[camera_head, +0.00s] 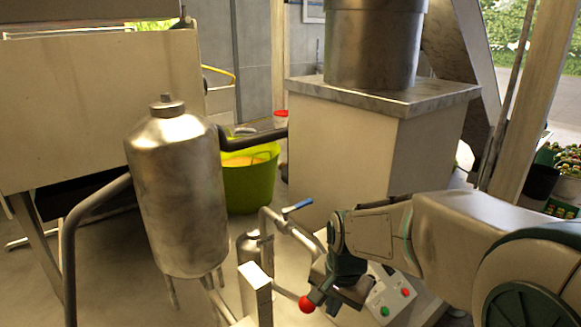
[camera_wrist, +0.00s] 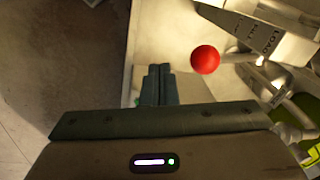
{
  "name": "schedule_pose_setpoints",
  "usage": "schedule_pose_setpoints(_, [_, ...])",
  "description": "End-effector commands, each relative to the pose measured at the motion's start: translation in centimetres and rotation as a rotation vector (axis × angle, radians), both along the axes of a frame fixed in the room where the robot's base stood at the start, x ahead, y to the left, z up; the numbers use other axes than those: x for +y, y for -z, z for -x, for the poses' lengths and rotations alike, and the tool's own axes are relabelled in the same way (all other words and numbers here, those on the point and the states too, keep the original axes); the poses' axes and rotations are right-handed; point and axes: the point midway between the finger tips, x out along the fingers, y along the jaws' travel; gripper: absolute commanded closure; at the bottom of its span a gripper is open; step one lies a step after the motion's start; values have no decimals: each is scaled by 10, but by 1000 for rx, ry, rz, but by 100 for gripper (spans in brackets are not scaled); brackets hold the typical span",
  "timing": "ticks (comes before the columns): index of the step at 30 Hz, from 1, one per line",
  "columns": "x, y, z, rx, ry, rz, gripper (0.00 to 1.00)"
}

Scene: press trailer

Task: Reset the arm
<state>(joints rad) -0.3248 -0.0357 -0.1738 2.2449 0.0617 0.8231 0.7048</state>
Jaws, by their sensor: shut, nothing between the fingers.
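My arm reaches in from the right in the head view and bends down at the wrist. My gripper's fingers show in the wrist view (camera_wrist: 158,85), closed together with nothing between them. In the head view the fingers cannot be made out clearly behind the wrist. A red ball knob on a lever (camera_head: 306,304) is close to my wrist in the head view. In the wrist view the red knob (camera_wrist: 205,59) is to the right of and beyond the fingertips, apart from them in the picture.
A control box with green and red buttons (camera_head: 394,300) sits beside my wrist. A blue-handled valve pipe (camera_head: 296,206) and a metal tank (camera_head: 180,190) stand to the left. A large pale cabinet (camera_head: 345,150) is behind. A lime-green tub (camera_head: 248,185) is on the floor.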

Motion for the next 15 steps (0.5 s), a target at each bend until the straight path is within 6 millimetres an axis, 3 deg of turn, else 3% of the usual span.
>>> schedule_pose_setpoints(7, [-35, -18, 54, -135, -271, 43, 100])
schedule_pose_setpoints(15, [-58, -21, 103, -230, -507, 156, 100])
